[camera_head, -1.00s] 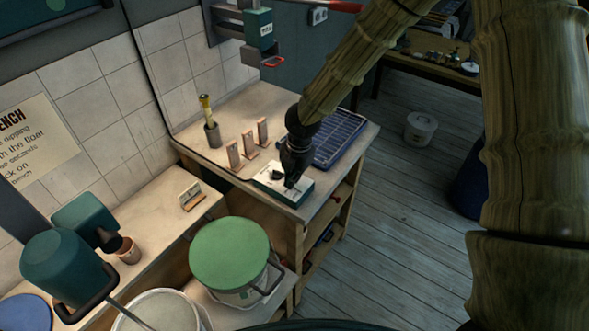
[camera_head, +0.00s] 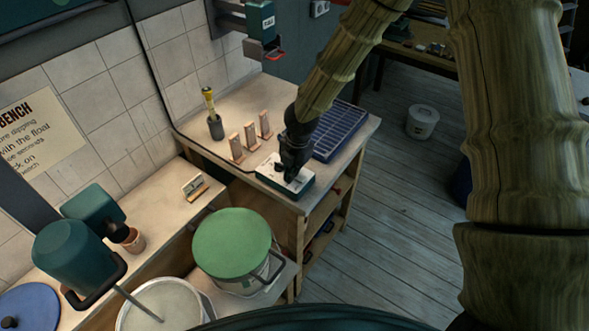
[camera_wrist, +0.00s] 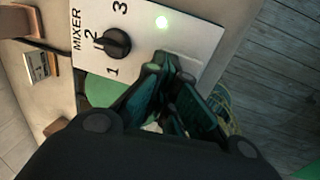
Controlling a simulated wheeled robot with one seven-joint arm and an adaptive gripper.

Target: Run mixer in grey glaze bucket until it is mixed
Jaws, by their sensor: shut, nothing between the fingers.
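The mixer control box (camera_head: 270,182) sits on the bench corner. In the wrist view its white panel (camera_wrist: 150,18) reads MIXER, with a black dial (camera_wrist: 117,42) among the marks 1, 2 and 3 and a lit green light (camera_wrist: 162,21). My gripper (camera_head: 289,177) is shut and empty over the box. Its tips (camera_wrist: 163,68) are beside a pale flat button (camera_wrist: 183,62); I cannot tell if they touch it. The teal mixer (camera_head: 75,258) at lower left has its shaft (camera_head: 138,303) in an open bucket of pale grey glaze (camera_head: 165,302).
A green-lidded bucket (camera_head: 232,243) stands beside the glaze bucket. Three upright tiles (camera_head: 250,136), a brush pot (camera_head: 216,127) and a blue tray (camera_head: 339,131) are near the box. A small sign (camera_head: 194,188) stands on the lower bench.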

